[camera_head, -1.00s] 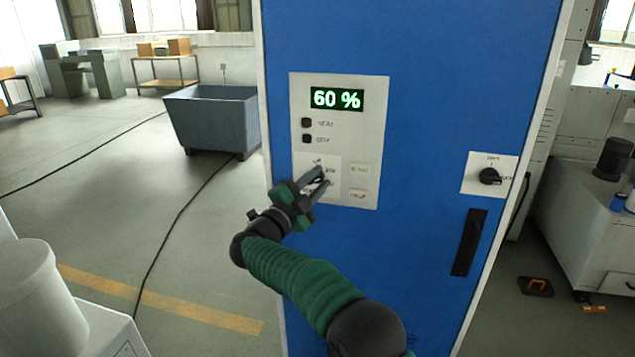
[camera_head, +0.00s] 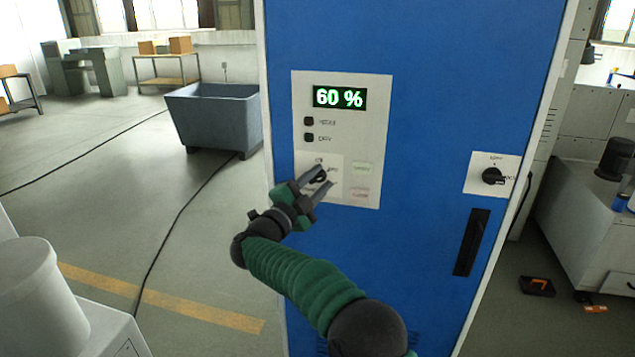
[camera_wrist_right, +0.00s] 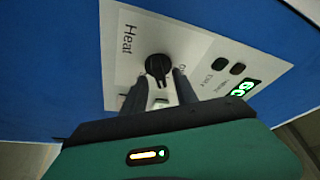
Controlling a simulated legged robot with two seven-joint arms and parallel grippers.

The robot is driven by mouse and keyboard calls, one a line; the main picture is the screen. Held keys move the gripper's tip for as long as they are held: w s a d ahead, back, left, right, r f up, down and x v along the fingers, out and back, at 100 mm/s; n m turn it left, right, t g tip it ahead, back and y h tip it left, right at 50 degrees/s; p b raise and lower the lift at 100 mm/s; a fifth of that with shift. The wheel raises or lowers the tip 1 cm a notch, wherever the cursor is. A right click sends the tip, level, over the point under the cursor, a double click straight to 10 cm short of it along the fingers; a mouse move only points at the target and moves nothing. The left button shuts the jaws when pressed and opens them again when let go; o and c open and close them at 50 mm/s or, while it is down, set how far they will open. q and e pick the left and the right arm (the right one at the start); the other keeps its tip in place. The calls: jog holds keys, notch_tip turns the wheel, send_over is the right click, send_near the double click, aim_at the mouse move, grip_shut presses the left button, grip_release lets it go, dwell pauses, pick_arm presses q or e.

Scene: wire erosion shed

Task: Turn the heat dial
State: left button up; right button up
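The heat dial (camera_wrist_right: 158,66) is a round black knob on a white plate lettered "Heat" in the right wrist view. In the head view the dial (camera_head: 320,176) is partly hidden by my right gripper. The dial sits on a light grey control panel (camera_head: 343,95) on a blue cabinet, under a green display (camera_head: 339,97) reading 60 %. My right gripper (camera_head: 325,178) is open, its fingertips close to the dial. In the wrist view the right fingertips (camera_wrist_right: 160,82) lie on either side of the dial's lower edge; contact cannot be told. My left gripper is out of view.
A black rotary switch (camera_head: 492,176) and a dark door handle (camera_head: 471,242) are farther right on the cabinet. A grey tub (camera_head: 214,120) stands behind left.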

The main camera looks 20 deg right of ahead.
jog(key=v, duration=1.6)
jog(key=shift+s+a+b, duration=0.2)
jog(key=shift+a+b, duration=0.2)
jog(key=shift+b, duration=0.05)
